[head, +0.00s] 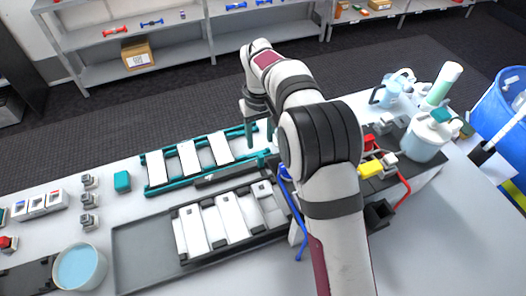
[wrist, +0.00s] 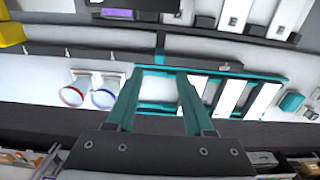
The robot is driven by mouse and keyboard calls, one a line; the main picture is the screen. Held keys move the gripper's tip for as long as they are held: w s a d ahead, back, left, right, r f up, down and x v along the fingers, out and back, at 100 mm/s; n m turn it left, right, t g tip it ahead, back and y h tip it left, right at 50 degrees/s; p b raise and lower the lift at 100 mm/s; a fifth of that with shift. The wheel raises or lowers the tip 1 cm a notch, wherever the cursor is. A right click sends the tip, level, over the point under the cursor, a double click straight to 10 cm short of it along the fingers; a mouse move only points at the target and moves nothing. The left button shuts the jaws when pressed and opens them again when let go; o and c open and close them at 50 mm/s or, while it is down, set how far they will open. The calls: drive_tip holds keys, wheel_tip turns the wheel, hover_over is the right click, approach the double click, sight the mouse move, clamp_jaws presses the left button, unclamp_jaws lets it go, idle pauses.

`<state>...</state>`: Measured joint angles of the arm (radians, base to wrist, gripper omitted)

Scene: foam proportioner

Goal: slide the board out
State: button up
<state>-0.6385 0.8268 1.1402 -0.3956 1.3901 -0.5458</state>
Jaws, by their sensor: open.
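White boards lie side by side in a teal rack (head: 205,178) on the bench; one board (head: 188,157) is at its middle. More white boards (head: 231,218) sit in a dark rack (head: 185,262) nearer the front. Which board is meant I cannot tell. My gripper (head: 260,138) is at the right end of the teal rack, partly behind my arm. White boards (wrist: 232,97) show to the right of the fingers there.
A dark bar (head: 222,176) lies between the racks. A bowl of blue liquid (head: 80,267) stands at the front left. A white jug (head: 426,135), a yellow block (head: 370,169) and coloured hoses are at the right. A blue barrel (head: 496,112) stands beyond the bench.

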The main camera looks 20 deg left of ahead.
sight(260, 155)
wheel_tip(260, 155, down, 10)
drive_tip(key=shift+r, duration=0.25)
clamp_jaws()
drive_tip(key=shift+r, duration=0.1)
idle(1.2)
